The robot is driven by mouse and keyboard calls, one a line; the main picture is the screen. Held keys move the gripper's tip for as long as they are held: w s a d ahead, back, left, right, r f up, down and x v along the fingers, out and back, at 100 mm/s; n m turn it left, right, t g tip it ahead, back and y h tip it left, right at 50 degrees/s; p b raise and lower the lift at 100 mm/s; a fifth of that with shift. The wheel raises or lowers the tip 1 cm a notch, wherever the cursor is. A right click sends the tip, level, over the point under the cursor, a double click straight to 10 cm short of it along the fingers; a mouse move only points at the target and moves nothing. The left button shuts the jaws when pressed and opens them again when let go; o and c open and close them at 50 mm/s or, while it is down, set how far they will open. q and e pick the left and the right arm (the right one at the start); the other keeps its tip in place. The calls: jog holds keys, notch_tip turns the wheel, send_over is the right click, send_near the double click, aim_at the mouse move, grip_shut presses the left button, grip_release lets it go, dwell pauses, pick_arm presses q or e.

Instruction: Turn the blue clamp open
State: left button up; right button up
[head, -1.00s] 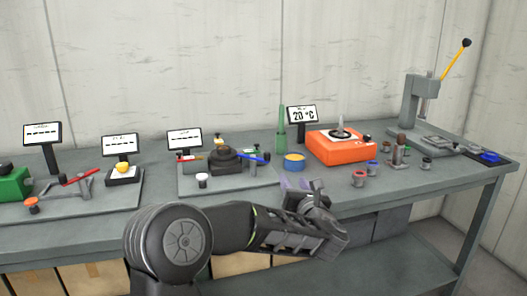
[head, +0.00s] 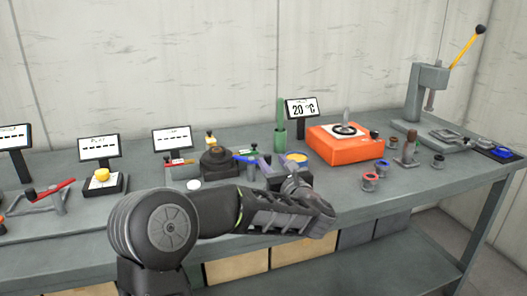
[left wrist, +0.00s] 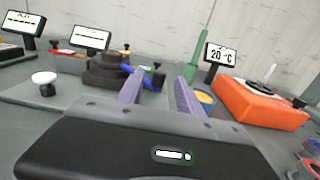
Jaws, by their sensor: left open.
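The blue clamp (head: 246,157) is a blue lever at the right side of a dark round stepped fixture (head: 219,160) on a grey plate. In the left wrist view the blue clamp (left wrist: 143,71) shows just beyond the left finger, partly hidden by it.
A green bottle (head: 280,126) and a yellow-topped blue tin (head: 295,159) stand close to the gripper's right. An orange hot plate (head: 345,145) is farther right. A white knob (head: 194,185) sits at the plate's front. Display screens (head: 172,139) stand behind.

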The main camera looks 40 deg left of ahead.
aim_at(266, 155)
pick_arm(q)
jog(key=shift+p+x, duration=0.75)
jog(key=shift+x, duration=3.2)
jog(key=shift+f, duration=0.1)
jog(key=shift+c, duration=0.2)
grip_shut()
